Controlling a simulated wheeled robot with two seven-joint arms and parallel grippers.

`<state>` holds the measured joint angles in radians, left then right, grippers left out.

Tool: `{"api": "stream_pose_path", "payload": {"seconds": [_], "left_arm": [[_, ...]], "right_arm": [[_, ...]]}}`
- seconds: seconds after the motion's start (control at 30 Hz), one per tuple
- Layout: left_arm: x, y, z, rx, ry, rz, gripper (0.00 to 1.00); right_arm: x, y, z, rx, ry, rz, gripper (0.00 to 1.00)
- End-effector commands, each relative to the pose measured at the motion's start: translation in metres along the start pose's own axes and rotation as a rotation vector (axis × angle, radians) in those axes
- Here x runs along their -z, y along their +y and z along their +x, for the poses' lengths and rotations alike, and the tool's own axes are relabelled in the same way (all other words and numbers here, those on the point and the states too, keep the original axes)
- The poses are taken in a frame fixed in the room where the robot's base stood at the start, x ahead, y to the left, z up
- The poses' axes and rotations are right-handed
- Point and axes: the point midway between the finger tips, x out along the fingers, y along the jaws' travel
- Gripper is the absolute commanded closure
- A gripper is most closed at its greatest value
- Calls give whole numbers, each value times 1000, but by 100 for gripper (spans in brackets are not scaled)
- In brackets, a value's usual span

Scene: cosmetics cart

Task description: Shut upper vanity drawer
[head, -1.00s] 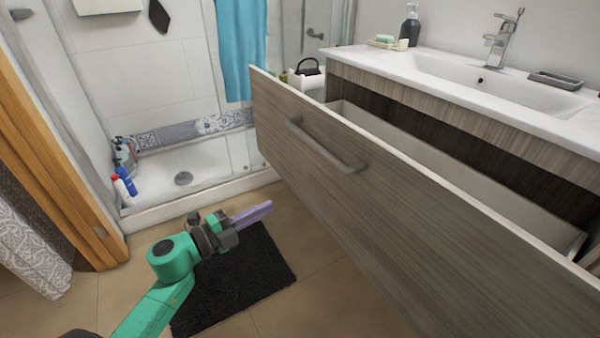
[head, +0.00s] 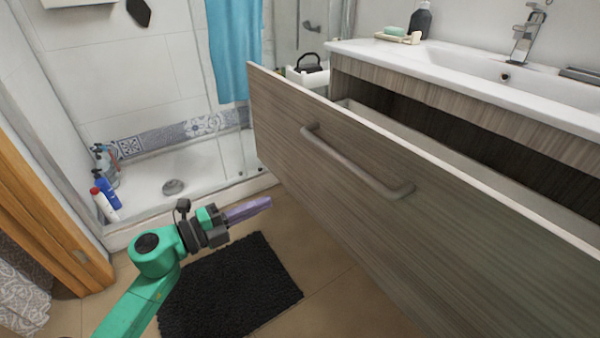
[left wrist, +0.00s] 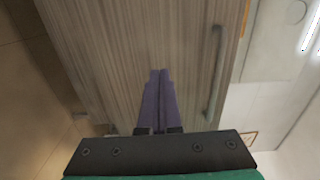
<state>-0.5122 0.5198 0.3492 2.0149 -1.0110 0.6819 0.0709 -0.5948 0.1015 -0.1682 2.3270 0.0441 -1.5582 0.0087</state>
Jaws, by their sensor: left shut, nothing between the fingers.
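The upper vanity drawer (head: 330,200) has a wood-grain front and stands pulled well out under the white sink top. Its grey bar handle (head: 355,163) runs along the front. My left gripper (head: 268,202) is shut and empty, its purple fingers pointing at the drawer front near its left end, below the handle's level. In the left wrist view the shut fingers (left wrist: 158,80) point at the wood front (left wrist: 120,40), with the handle (left wrist: 215,75) to their right. I cannot tell whether the fingertips touch the front. My right gripper is not in view.
A white sink (head: 470,65) with a faucet tops the vanity. A black mat (head: 230,290) lies on the tiled floor under my left arm. The shower tray (head: 170,190) with several bottles is at the left, beside a wooden door frame (head: 50,225).

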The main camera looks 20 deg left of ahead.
Motion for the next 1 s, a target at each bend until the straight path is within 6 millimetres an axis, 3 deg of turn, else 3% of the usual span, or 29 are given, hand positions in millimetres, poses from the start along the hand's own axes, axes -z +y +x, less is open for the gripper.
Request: {"api": "stream_pose_path", "payload": {"seconds": [0.13,0.27,0.6,0.8,1.0], "left_arm": [[1,-1,5,1,4,4,100],[1,-1,22,2,6,6,100],[0,-2,97,4,3,5,100],[0,-1,131,3,1,4,100],[1,-1,141,0,2,3,100]], "right_arm": [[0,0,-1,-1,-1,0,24],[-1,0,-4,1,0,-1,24],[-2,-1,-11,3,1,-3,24],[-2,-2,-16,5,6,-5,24],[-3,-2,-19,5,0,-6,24]]}}
